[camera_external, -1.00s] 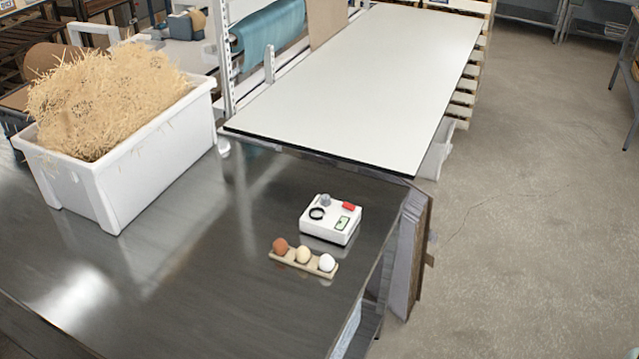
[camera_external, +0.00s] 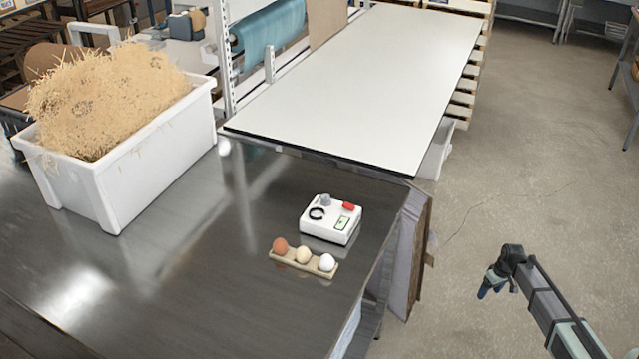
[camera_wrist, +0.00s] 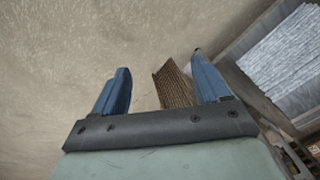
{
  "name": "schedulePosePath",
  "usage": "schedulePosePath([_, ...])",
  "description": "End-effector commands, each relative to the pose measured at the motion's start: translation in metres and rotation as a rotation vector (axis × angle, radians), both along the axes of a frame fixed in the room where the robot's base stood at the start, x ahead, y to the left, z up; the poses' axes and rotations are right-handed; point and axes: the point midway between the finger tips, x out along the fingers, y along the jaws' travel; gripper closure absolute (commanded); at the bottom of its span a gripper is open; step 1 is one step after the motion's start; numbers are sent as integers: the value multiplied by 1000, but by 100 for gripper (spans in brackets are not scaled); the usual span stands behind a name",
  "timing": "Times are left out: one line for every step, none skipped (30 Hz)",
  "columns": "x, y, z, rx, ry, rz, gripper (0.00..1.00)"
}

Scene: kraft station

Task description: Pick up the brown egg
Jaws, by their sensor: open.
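The brown egg (camera_external: 280,245) sits in the left place of a small tan holder (camera_external: 289,262) on the dark metal table. A cream egg (camera_external: 303,254) sits in the middle and a white egg (camera_external: 326,262) at the right. My gripper (camera_external: 487,289) is at the lower right in the external view, over the floor beyond the table's right edge, well apart from the eggs. In the wrist view my gripper (camera_wrist: 160,88) shows two blue fingers spread apart with nothing held between them. No egg shows in the wrist view.
A white box with buttons (camera_external: 331,220) stands just behind the egg holder. A white bin of straw (camera_external: 150,165) stands at the left. A white-topped table (camera_external: 370,85) lies behind. The dark table (camera_external: 200,285) is clear left of the eggs.

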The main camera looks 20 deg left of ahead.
Motion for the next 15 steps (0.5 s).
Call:
schedulePosePath([16,25,19,17,-26,35,25])
schedulePosePath([22,38,30,26,-40,55,25])
schedulePosePath([29,54,44,38,-56,81,25])
schedulePosePath([34,67,56,48,-70,101,25])
schedulePosePath([39,79,67,56,-83,121,25])
schedulePosePath([45,96,83,70,-100,147,25])
schedulePosePath([48,109,94,78,-114,168,25])
schedulePosePath([52,121,107,87,-127,187,25])
schedulePosePath([56,139,124,99,-145,214,25])
schedulePosePath([59,151,136,108,-157,235,25])
schedulePosePath([62,164,149,118,-171,254,25])
schedulePosePath([64,181,167,131,-188,281,25])
schedulePosePath([66,194,181,140,-202,301,25])
schedulePosePath([67,206,194,149,-214,321,25])
schedulePosePath([68,224,213,162,-232,347,25])
